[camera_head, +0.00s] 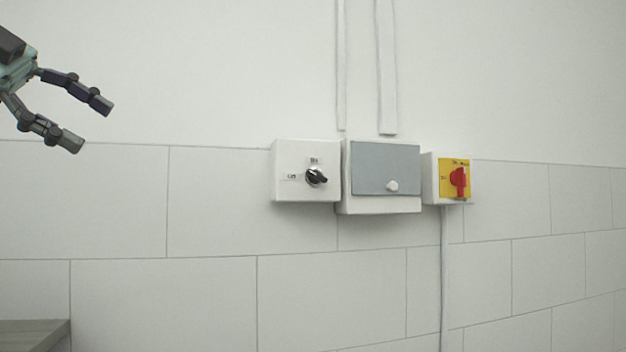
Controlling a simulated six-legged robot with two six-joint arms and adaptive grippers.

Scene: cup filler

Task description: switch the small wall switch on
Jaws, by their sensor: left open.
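Three small boxes are mounted side by side on the wall. The left one is a white switch box (292,191) with a black rotary knob (316,177) and small labels above and left of it; the knob points slantwise, and the label text is too small to read. The right one is a small white box with a yellow plate (447,188) and a red rotary knob (460,182) standing about upright. My left gripper (88,122) is at the upper left, open and empty, well left of the boxes and touching nothing. My right gripper is out of view.
A white box with a grey cover (385,166) and a round white knob (392,187) sits between the switches. Two conduits (386,70) run up the wall and a cable (444,280) runs down. A grey surface corner (35,332) shows at lower left. The space before the wall is clear.

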